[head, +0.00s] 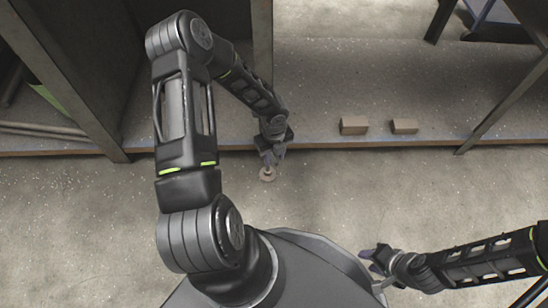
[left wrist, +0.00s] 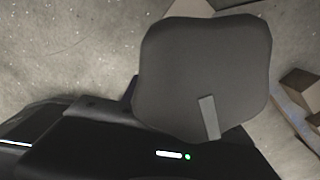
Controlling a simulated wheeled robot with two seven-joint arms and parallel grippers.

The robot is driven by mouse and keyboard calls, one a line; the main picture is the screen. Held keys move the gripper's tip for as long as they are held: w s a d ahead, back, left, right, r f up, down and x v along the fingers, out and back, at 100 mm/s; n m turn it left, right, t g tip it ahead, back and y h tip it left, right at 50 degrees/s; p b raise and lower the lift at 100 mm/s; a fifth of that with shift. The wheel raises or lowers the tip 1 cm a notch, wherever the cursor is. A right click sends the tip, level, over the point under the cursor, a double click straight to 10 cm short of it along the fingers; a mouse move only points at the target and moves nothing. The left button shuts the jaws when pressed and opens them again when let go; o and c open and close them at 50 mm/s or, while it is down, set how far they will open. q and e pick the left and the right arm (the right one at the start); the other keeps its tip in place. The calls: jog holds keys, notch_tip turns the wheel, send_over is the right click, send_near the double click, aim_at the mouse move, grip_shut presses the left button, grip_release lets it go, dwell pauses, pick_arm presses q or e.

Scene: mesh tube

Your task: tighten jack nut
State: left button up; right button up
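My left gripper (head: 270,160) reaches down in front of the long shelf edge in the head view. A small round brownish piece (head: 267,174), perhaps the jack nut, shows right at its fingertips. I cannot tell whether the fingers grip it or are only beside it. In the left wrist view a large dark grey rounded plate-like shape (left wrist: 195,75) with a pale bar fills the middle; I cannot tell what it is. It hides the fingertips. My right gripper (head: 371,261) is low on the right, with its fingers apart and nothing between them. No jack is clearly recognizable.
Two brown boxes, one larger (head: 353,125) and one smaller (head: 404,126), rest on a low grey shelf (head: 370,80). Dark upright posts (head: 262,45) stand at its left. The speckled concrete floor (head: 400,190) in front is clear.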

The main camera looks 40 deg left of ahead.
pick_arm(q)
jog(key=shift+c, duration=0.2)
grip_shut()
dwell(1.3)
